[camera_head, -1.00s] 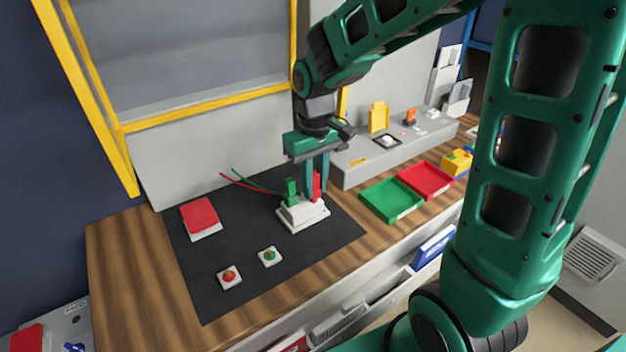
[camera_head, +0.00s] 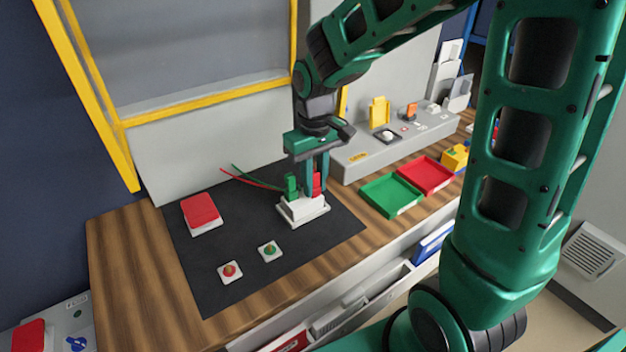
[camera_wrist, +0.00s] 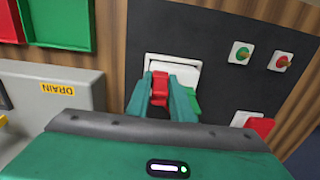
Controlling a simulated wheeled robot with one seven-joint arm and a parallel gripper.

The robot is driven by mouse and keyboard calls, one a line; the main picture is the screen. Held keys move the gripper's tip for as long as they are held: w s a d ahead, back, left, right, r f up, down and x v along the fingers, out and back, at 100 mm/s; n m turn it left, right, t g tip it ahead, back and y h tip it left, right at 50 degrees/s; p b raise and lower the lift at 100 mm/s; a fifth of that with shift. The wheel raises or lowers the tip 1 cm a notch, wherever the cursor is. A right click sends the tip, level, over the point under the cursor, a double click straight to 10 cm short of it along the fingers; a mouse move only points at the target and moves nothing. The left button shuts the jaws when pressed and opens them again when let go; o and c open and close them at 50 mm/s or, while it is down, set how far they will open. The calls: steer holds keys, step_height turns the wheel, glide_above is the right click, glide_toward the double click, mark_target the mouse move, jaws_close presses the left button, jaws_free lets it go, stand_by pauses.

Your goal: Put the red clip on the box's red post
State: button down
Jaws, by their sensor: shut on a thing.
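The white box (camera_head: 306,210) stands on the black mat (camera_head: 240,284). The red clip (camera_head: 317,183) is at the right part of the box's top; it also shows in the wrist view (camera_wrist: 159,86). A green clip (camera_head: 291,185) stands beside it on the left part of the box, partly behind my fingers in the wrist view (camera_wrist: 191,98). My gripper (camera_head: 315,190) points down over the box and is shut on the red clip.
A red-topped white block (camera_head: 201,212) and two small white plates (camera_head: 230,272), (camera_head: 270,251) lie on the mat. Green (camera_head: 391,195) and red (camera_head: 426,174) trays are to the right. A grey ledge (camera_head: 350,170) is behind the trays. Red and green wires trail left.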

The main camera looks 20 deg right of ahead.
steer(key=c, duration=1.5)
jaws_free()
steer(key=shift+r, duration=0.1)
step_height(320, 180, up, 11)
steer(key=shift+f, duration=0.2)
steer(key=s+d+f+m, duration=0.1)
steer(key=s+d+m, duration=0.2)
steer(key=s+d, duration=0.2)
steer(key=s+d+f+m, duration=0.2)
steer(key=s+d, duration=0.4)
steer(key=s, duration=0.4)
steer(key=s+d+f+m, duration=0.2)
steer(key=s+d+m, duration=0.1)
steer(key=s+d, duration=0.3)
steer(key=shift+s+d+m, duration=0.2)
steer(key=shift+s+m, duration=0.1)
steer(key=shift+s, duration=0.75)
